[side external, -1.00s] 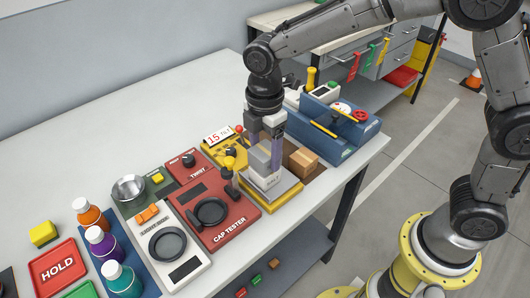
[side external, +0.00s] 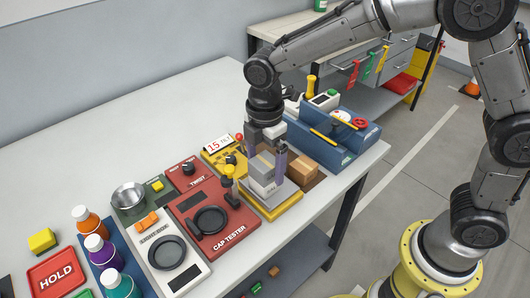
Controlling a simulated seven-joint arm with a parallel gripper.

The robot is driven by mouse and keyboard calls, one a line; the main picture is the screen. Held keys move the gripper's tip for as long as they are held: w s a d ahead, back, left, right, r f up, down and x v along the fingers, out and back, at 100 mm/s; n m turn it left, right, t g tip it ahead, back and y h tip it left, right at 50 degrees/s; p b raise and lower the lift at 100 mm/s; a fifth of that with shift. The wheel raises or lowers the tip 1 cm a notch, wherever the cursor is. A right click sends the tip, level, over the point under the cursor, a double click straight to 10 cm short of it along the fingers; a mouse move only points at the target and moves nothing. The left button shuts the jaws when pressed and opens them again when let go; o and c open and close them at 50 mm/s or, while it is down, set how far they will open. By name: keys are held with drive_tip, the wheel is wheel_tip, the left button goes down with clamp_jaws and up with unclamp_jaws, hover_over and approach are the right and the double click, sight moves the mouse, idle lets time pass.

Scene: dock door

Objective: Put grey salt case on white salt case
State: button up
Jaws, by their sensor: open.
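The grey salt case (side external: 261,169) is a dark grey block resting on top of the lighter white salt case (side external: 264,187). The two look stacked and roughly aligned, with the white case on a yellow-edged platform (side external: 271,209). My gripper (side external: 266,157) points down at the stack, its purple-grey fingers spread on either side of the grey case. The gripper is open, with a visible gap beside the right finger. The left finger and the far faces of the cases are partly hidden.
A cardboard box (side external: 303,172) stands close on the right, with a blue fixture (side external: 333,138) behind it. The table's back left (side external: 120,130) is clear.

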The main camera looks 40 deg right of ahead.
sight(265, 161)
wheel_tip(265, 161, up, 12)
drive_tip(key=shift+r, duration=0.15)
idle(0.3)
drive_tip(key=s+d+m+t, duration=0.2)
drive_tip(key=s+d+m, duration=0.6)
drive_tip(key=s+m, duration=0.1)
drive_tip(key=s+d+f+m+t, duration=0.1)
drive_tip(key=s+d+m+t, duration=0.2)
drive_tip(key=s+d+m, duration=0.5)
drive_tip(key=s+m, duration=0.1)
drive_tip(key=s, duration=0.3)
drive_tip(key=shift+d+t, duration=0.15)
drive_tip(key=shift+t, duration=0.15)
